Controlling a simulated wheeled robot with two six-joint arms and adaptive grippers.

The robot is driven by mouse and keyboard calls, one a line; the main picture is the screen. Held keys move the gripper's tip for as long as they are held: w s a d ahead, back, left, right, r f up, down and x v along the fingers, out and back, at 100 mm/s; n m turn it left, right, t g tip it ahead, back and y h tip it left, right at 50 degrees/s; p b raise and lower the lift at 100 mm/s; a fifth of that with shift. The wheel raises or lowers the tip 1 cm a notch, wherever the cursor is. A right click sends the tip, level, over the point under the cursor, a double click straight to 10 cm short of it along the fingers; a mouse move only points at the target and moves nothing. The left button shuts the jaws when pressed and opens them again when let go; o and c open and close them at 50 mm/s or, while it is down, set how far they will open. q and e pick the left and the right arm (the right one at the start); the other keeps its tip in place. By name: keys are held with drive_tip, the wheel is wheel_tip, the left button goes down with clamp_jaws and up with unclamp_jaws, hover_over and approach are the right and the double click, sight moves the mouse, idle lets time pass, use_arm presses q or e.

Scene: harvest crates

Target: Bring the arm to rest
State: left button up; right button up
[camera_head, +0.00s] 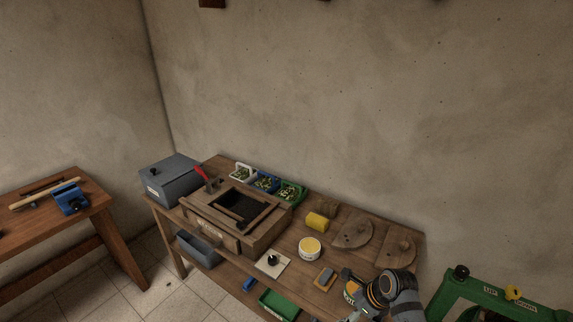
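A grey arm of mine (398,290) with dark joints and an orange ring shows at the lower right, over the front right part of the workbench (376,230). It appears to be my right arm. Its end runs down towards the bottom edge of the picture, and I cannot make out its fingertips or anything held in them. My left arm and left gripper are not in view.
The bench bears a grey metal box (170,180), a wooden box with a dark opening (205,222), small bins (290,191), a yellow roll (317,222), a round tub (309,248) and wooden discs (352,234). A green frame (482,283) stands right. Another table (98,205) stands left.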

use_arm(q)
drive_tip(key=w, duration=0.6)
use_arm(e)
drive_tip(key=s+d+r+n+t+h, duration=0.1)
drive_tip(key=s+d+r+n+h, duration=0.15)
drive_tip(key=s+n, duration=0.8)
drive_tip(key=s+d+r+n+h, duration=0.25)
drive_tip(key=s+n, duration=0.35)
drive_tip(key=n, duration=0.9)
drive_tip(key=s+d+f+g+b, duration=0.1)
drive_tip(key=d+f+b, duration=0.1)
drive_tip(key=f, duration=1.2)
drive_tip(key=s+d+f+b, duration=0.1)
drive_tip(key=f, duration=1.3)
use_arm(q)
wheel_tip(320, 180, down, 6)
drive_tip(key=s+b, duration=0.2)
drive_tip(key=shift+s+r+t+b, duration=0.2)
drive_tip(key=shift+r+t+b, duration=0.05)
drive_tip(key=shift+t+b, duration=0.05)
use_arm(e)
drive_tip(key=s+d+f+g, duration=0.1)
drive_tip(key=s+f, duration=1.7)
drive_tip(key=f, duration=0.1)
drive_tip(key=shift+s+d+f+g+y, duration=0.25)
drive_tip(key=shift+s+f+g+y, duration=0.05)
drive_tip(key=shift+f, duration=0.1)
